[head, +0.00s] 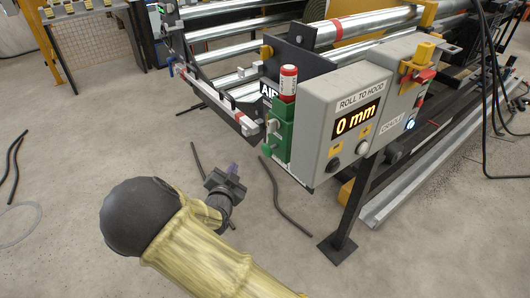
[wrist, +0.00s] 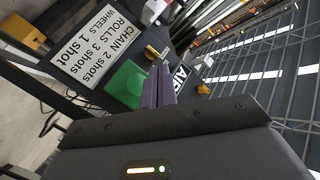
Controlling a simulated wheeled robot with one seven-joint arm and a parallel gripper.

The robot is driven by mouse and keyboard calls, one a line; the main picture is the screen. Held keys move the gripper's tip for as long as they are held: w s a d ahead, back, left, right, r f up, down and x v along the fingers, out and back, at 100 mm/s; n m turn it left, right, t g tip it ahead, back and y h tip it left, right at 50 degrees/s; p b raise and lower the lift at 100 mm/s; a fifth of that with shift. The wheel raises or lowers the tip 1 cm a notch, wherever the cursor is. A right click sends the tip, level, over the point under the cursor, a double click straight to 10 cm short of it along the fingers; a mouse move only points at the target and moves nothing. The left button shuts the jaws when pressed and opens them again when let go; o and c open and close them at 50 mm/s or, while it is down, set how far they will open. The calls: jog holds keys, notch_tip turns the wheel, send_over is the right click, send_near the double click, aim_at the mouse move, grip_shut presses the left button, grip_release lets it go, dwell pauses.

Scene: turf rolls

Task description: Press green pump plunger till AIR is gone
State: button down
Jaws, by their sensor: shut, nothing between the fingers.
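The green pump (head: 280,128) is fixed to the left side of the grey control box in the head view, with a red cylinder (head: 288,82) upright on top. The AIR sign (head: 267,92) is just left of the cylinder, partly covered. My gripper (head: 233,168) is left of and below the pump, apart from it in the picture. In the wrist view, my gripper's purple fingers (wrist: 159,86) are shut and empty. A green part (wrist: 126,84) shows just left of them, and the AIR sign (wrist: 182,72) just right.
The grey box (head: 345,110) reads "0 mm". A white sign (wrist: 92,42) lists shots for chain, rolls and wheels. Metal rollers (head: 260,25) stand behind. Dark hoses (head: 285,200) lie on the concrete floor. Floor at the left is mostly clear.

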aim_at(266, 152)
jog(key=w+d+b, duration=0.1)
jog(key=w+d, duration=0.4)
jog(key=d, duration=0.2)
jog(key=shift+d+b, duration=0.15)
jog(key=shift+b, duration=0.25)
dwell(1.8)
jog(key=shift+w+d, duration=0.25)
jog(key=shift+d, duration=0.1)
jog(key=shift+w+d+b, duration=0.15)
jog(key=shift+b, duration=0.15)
dwell(0.4)
jog(key=shift+d, duration=0.25)
jog(key=shift+w+d+b, duration=0.35)
jog(key=shift+w+d, duration=0.2)
jog(key=shift+d, duration=0.25)
dwell(1.4)
jog(key=shift+a, duration=0.1)
jog(key=shift+s+a, duration=0.5)
jog(key=shift+a, duration=0.2)
jog(key=shift+s+a, duration=0.45)
jog(key=shift+a, duration=0.25)
